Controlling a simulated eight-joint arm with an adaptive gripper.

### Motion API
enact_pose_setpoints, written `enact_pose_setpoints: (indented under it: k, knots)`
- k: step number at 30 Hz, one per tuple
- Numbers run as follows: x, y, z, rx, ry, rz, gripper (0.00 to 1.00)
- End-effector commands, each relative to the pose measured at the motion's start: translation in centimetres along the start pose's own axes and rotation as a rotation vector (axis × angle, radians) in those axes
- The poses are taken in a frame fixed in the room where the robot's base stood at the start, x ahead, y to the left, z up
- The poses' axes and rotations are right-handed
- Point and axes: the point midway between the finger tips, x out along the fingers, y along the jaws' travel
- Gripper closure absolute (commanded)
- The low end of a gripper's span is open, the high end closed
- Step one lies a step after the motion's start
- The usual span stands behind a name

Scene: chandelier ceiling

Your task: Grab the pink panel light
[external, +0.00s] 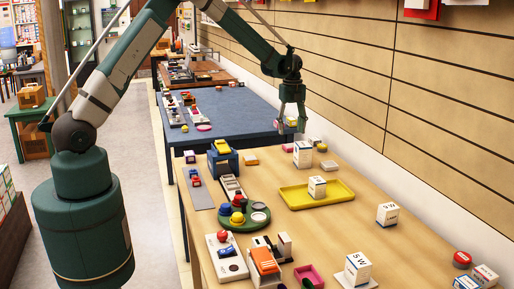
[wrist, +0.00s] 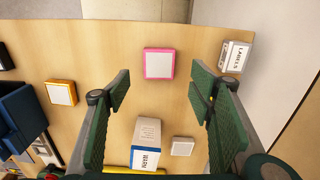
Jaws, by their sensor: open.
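The pink panel light (wrist: 159,63) is a small square with a pink frame and white face, lying flat on the wooden table in the wrist view. In the external view the pink panel light (external: 288,148) sits near the table's far edge, below my gripper (external: 291,125). In the wrist view my gripper (wrist: 160,92) is open and empty, its fingers to either side and the panel light just beyond the gap between the tips. My gripper is above the table and not touching the light.
A white WARM box (wrist: 148,145) and a small white panel (wrist: 182,146) stand close by. An orange-framed panel (wrist: 61,93) lies to the left, a LABELS box (wrist: 236,57) to the right. A yellow tray (external: 330,200) holds a box. The slatted wall (external: 350,75) borders the table's right.

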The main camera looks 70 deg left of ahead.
Motion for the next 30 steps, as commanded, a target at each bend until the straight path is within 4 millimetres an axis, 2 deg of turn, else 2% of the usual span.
enact_pose_setpoints:
  k: [9, 23, 30]
  knots:
    - [2.3, 0.0, 0.0, 0.0, 0.0, 0.0, 0.46]
    - [2.8, 0.0, 0.0, 0.0, 0.0, 0.0, 0.46]
    - [5.2, 0.2, -0.1, 0.0, 0.0, 0.0, 0.46]
